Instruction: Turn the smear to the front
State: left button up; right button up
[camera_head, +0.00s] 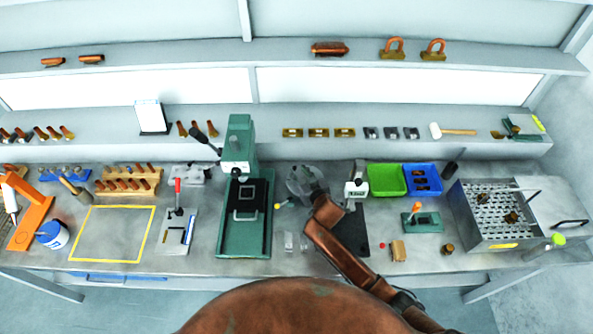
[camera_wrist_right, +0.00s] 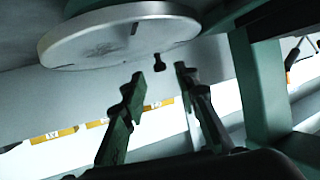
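A round grey metal disc (camera_head: 300,178) stands near the middle of the bench and is partly covered by my right arm. The right wrist view shows the disc (camera_wrist_right: 170,27) close up at the top, with a dark smear (camera_wrist_right: 100,48) on its face. A small dark knob (camera_wrist_right: 158,62) shows just below the disc's edge. My right gripper (camera_wrist_right: 158,78) is open, with one finger on each side of the knob and a gap to both. In the head view the fingertips are hard to make out. My left gripper is out of view.
A green press (camera_head: 238,145) stands left of the disc, and a small white-headed device (camera_head: 356,190) stands to its right. Green (camera_head: 386,180) and blue (camera_head: 423,166) bins are further right. A yellow-outlined area (camera_head: 112,235) on the left is bare.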

jog(key=shift+x, duration=1)
jog(key=shift+c, duration=0.7)
grip_shut()
